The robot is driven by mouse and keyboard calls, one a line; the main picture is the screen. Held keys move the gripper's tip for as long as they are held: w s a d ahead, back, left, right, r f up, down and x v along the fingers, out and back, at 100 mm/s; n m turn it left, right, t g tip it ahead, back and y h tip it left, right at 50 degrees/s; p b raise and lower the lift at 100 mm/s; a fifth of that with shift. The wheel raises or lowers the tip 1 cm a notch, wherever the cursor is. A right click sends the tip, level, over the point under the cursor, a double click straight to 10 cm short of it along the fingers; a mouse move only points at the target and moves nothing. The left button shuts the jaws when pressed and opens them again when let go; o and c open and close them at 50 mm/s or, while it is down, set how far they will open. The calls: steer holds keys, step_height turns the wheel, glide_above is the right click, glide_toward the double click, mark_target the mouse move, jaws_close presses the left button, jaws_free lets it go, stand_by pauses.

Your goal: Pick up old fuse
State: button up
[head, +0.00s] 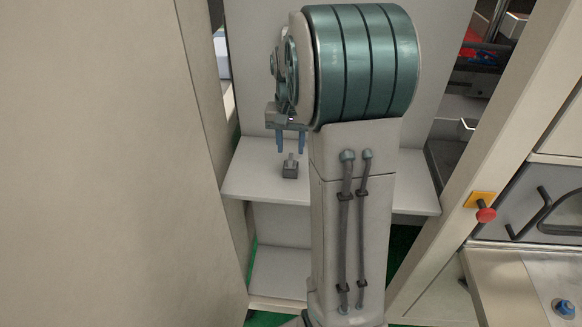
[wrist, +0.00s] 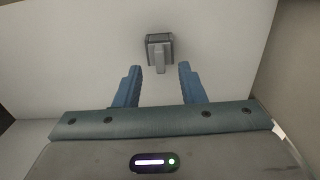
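The old fuse (head: 290,168) is a small dark grey block with a narrow upright tab. It rests on a pale shelf (head: 255,177). In the wrist view the fuse (wrist: 160,50) lies just beyond the fingertips, roughly centred between them. My gripper (head: 291,147) points down above the fuse with its two blue fingers apart. In the wrist view my gripper (wrist: 159,68) is open with nothing between its fingers. The fingers look clear of the fuse. My arm covers the middle of the shelf in the head view.
A large beige panel (head: 110,160) stands close on the left. A pale post (head: 500,150) with a red button (head: 486,214) stands on the right. A lower shelf (head: 280,272) lies beneath. The shelf around the fuse looks bare.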

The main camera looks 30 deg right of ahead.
mark_target(291, 156)
step_height(291, 156, down, 4)
steer(key=shift+r, duration=0.25)
steer(key=shift+c, duration=0.3)
jaws_close()
steer(key=shift+r, duration=0.15)
